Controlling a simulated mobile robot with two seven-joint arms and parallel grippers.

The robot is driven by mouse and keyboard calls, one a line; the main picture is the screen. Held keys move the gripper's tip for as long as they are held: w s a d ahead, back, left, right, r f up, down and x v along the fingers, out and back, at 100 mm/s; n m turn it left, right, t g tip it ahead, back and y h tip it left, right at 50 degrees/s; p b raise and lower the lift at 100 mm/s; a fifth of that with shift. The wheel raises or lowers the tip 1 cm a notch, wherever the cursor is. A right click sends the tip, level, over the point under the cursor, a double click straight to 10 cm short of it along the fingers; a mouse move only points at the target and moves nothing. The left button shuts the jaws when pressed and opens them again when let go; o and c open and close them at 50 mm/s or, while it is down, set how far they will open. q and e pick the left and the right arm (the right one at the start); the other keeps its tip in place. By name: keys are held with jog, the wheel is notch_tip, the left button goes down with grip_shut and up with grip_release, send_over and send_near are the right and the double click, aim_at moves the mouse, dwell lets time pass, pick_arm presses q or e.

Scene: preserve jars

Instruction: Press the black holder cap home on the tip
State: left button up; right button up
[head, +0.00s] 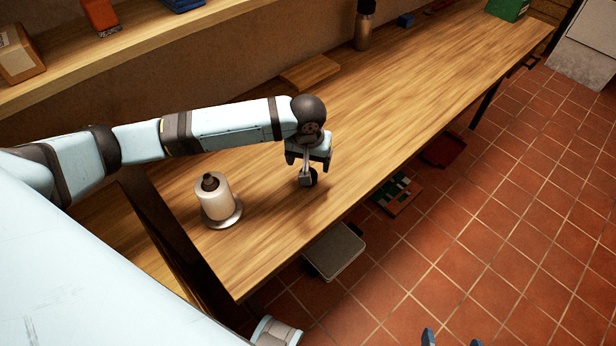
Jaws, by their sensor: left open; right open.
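A white roll (214,202) stands upright on a round grey holder base (232,222) near the table's left end. A dark, knob-like piece (209,182) shows at its top centre. It looks like the black cap, but I cannot tell how far down it sits on the tip. My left gripper (308,180) is open, to the right of the roll and apart from it, pointing down over the table. A small dark round shape shows at its fingertips; I cannot tell whether it is a finger pad or a separate thing. My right gripper (451,338) is open at the bottom edge, mostly out of frame.
The wooden table (420,85) is mostly clear. A wooden board (310,73) and a brown bottle (363,28) stand along the wall, with a green box (508,9) at the far end. A grey scale-like item (335,250) sits below the front edge, above the tiled floor.

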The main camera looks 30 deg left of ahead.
pick_arm(q)
jog(key=f, duration=0.6)
jog(key=shift+w+a+f+b, duration=0.15)
jog(key=shift+a+f+b, duration=0.05)
jog(key=shift+b, duration=0.1)
jog(key=shift+c, duration=0.3)
jog(key=c, duration=0.9)
